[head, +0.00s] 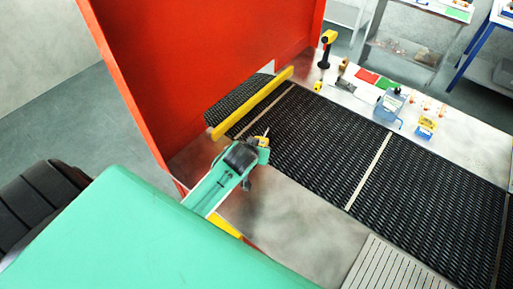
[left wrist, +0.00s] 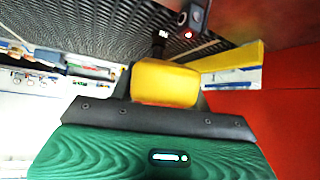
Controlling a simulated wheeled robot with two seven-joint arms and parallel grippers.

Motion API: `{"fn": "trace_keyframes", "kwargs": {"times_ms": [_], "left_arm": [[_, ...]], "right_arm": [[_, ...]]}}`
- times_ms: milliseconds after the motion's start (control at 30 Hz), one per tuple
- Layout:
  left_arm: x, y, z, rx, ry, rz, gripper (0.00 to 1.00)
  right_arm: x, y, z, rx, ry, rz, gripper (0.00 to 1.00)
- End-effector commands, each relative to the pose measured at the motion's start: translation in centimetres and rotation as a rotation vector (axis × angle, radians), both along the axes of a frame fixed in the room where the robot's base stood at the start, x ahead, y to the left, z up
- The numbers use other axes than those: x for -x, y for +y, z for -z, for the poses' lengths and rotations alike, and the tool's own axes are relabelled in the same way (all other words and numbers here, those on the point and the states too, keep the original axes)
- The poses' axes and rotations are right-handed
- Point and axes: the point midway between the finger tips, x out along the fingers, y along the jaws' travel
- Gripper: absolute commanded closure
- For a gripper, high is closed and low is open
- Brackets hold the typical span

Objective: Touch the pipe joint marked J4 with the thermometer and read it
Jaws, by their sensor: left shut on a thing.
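My left gripper (head: 261,143) reaches from the left over the near edge of the belt. It is shut on a yellow-bodied tool with a thin pale probe, which looks like the thermometer (head: 264,141). In the left wrist view the yellow body of the thermometer (left wrist: 165,83) fills the middle, with a dark stem beyond it. A dark grey piece with a small red spot (left wrist: 192,15) shows past the stem; I cannot tell what it is. I can make out no J4 mark or pipe joint, and no reading. My right gripper is not in view.
The black mesh belt (head: 325,140) has pale cross strips. A yellow bar (head: 250,103) and a tall red panel (head: 210,60) stand close beyond my left gripper.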

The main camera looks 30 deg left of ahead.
Motion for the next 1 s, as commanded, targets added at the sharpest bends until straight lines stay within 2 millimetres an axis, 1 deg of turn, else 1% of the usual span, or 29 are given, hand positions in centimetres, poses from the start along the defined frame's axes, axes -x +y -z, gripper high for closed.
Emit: {"fn": "trace_keyframes", "kwargs": {"times_ms": [33, 700, 767, 1000], "left_arm": [[0.1, 0.0, 0.2, 0.001, 0.006, 0.0, 0.79], [0.1, 0.0, 0.1, 0.001, 0.005, 0.0, 0.79], [0.1, 0.0, -0.2, 0.001, 0.005, 0.0, 0.79], [0.0, 0.0, -2.7, 0.001, 0.0, 0.0, 0.79]], "right_arm": [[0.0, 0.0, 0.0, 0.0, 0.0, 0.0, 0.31], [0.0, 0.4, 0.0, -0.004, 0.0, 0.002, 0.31], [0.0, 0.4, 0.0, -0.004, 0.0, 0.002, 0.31], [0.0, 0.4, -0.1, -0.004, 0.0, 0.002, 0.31]]}}
